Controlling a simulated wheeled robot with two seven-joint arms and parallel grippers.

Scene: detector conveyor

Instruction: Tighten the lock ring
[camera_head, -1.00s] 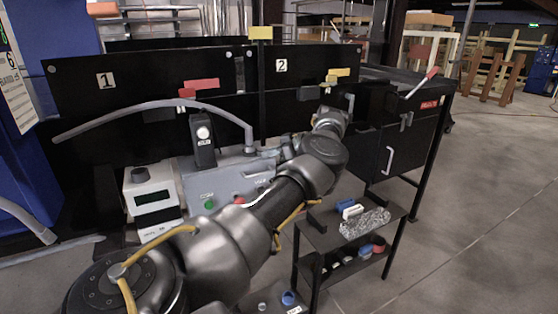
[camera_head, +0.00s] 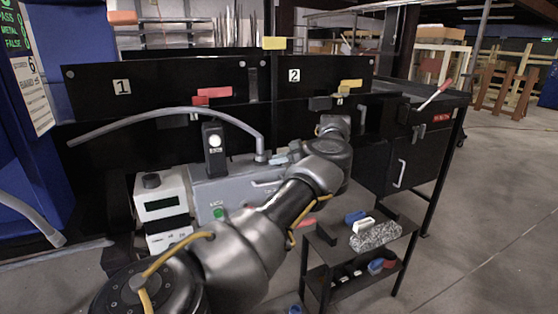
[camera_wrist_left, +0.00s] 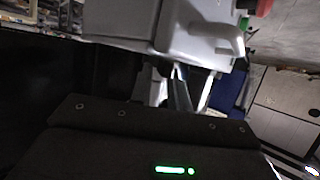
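A grey machine box (camera_head: 207,187) stands below the black panels in the head view. A curved grey pipe (camera_head: 190,112) arches left from a short fitting (camera_head: 261,156) on its top right. The lock ring cannot be told apart clearly there. My left gripper (camera_head: 281,159) is just right of the fitting, close to it; contact cannot be told. In the left wrist view, the box (camera_wrist_left: 125,22) and its handle (camera_wrist_left: 232,40) show above the dark gripper body. The narrow fingers (camera_wrist_left: 180,92) are shadowed, and their opening is unclear. My right gripper is out of view.
A white instrument (camera_head: 160,206) stands left of the box, and an upright black device (camera_head: 214,148) is at the box. A black shelf cart (camera_head: 330,255) with small blocks and a speckled piece (camera_head: 376,236) stands right of my arm. Open floor lies farther right.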

